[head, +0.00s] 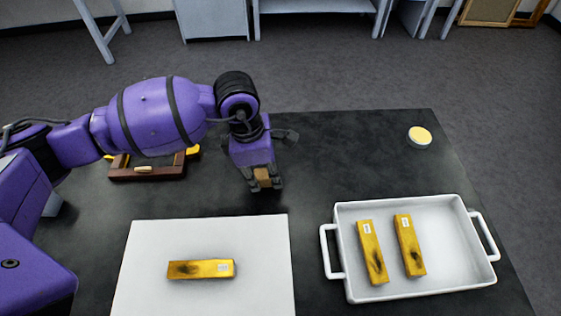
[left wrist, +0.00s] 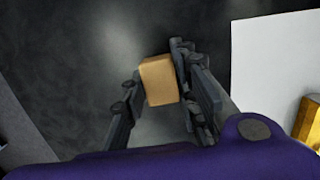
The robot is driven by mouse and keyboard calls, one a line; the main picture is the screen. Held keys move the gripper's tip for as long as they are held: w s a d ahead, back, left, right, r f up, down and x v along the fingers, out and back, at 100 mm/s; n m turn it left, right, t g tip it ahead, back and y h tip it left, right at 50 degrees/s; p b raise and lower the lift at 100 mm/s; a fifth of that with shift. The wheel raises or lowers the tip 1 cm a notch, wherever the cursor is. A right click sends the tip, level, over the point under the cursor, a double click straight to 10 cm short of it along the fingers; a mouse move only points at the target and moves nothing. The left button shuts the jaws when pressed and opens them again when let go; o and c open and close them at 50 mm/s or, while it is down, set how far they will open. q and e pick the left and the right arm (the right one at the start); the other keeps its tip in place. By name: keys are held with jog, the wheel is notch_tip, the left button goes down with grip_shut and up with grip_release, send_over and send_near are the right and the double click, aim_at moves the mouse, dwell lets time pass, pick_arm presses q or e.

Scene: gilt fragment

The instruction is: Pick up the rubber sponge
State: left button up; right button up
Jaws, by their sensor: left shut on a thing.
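The rubber sponge (head: 263,178) is a small tan block. My left gripper (head: 263,184) is shut on it over the dark table, behind the white sheet. In the left wrist view the sponge (left wrist: 159,80) sits between the two fingers of the left gripper (left wrist: 163,88), with a finger on each side. I cannot tell for sure whether the sponge is clear of the table top. My right gripper is not in view.
A white sheet (head: 150,297) bears a gilt bar (head: 201,269). A white two-handled tray (head: 440,279) at the right holds two gilt bars (head: 371,252). A round pale-yellow-topped dish (head: 419,137) stands at the back right. A brown wooden tray (head: 147,173) lies behind my left arm.

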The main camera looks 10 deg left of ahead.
aim_at(264, 173)
pick_arm(q)
notch_tip(264, 173, up, 10)
dwell(0.6)
